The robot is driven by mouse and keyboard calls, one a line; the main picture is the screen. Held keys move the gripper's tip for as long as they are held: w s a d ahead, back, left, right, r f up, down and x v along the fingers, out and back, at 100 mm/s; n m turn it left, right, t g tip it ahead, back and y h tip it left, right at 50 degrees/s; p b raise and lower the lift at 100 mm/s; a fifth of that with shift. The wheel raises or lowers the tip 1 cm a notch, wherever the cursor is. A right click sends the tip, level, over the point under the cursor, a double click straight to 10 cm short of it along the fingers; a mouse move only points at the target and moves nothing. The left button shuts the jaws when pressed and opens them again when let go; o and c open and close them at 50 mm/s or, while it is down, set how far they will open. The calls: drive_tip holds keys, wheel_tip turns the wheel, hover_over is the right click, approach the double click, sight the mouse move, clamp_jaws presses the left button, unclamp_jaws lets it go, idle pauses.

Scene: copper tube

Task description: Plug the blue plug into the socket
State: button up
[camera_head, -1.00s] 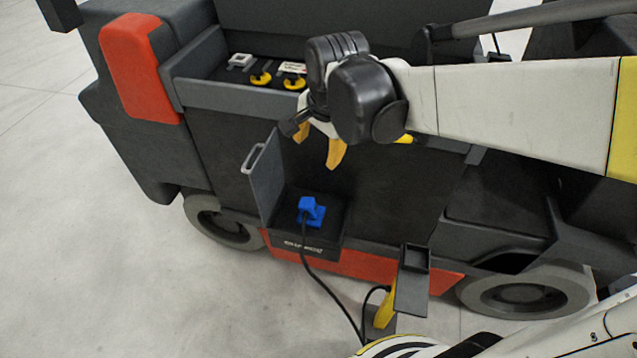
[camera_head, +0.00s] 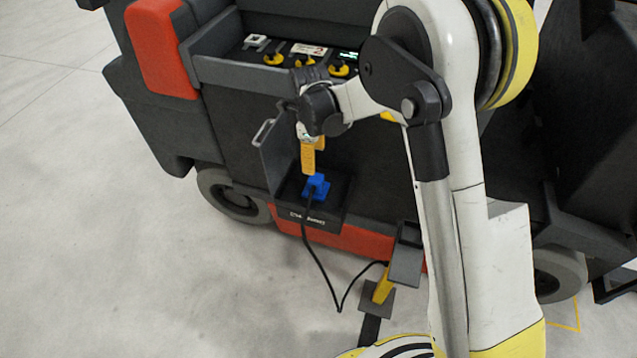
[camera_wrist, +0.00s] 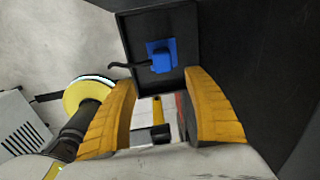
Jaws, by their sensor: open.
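The blue plug (camera_head: 319,181) stands upright on a black tray with a lettered front on the side of the dark machine. A square blue base shows under it, which looks like the socket (camera_wrist: 155,47); the plug (camera_wrist: 163,62) appears to sit on it. I cannot tell how deeply it is seated. A black cable leaves the plug. My gripper (camera_head: 311,168) points down just above the plug. In the wrist view, its orange fingers (camera_wrist: 162,82) are apart and empty, with the plug beyond their tips.
The tray's raised lid (camera_head: 276,152) stands to its left. The cable (camera_head: 325,270) loops down to a yellow piece (camera_head: 383,288) by a dark holder (camera_head: 406,262). Yellow knobs (camera_head: 304,61) sit on the panel above. Open floor (camera_head: 120,250) lies left.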

drive_tip(key=b, duration=0.2)
hover_over(315, 177)
drive_tip(key=shift+s+f, duration=0.2)
drive_tip(key=shift+f, duration=1.2)
drive_tip(key=shift+s+f, duration=0.2)
drive_tip(key=shift+f, duration=1.15)
drive_tip(key=f+b, duration=0.2)
drive_tip(key=f, duration=0.1)
drive_tip(key=w+f+b, duration=0.1)
drive_tip(key=f, duration=0.1)
drive_tip(key=shift+f, duration=0.15)
drive_tip(key=shift+s, duration=0.1)
drive_tip(key=shift+c, duration=0.5)
drive_tip(key=c, duration=1.2)
drive_tip(key=shift+r, duration=0.25)
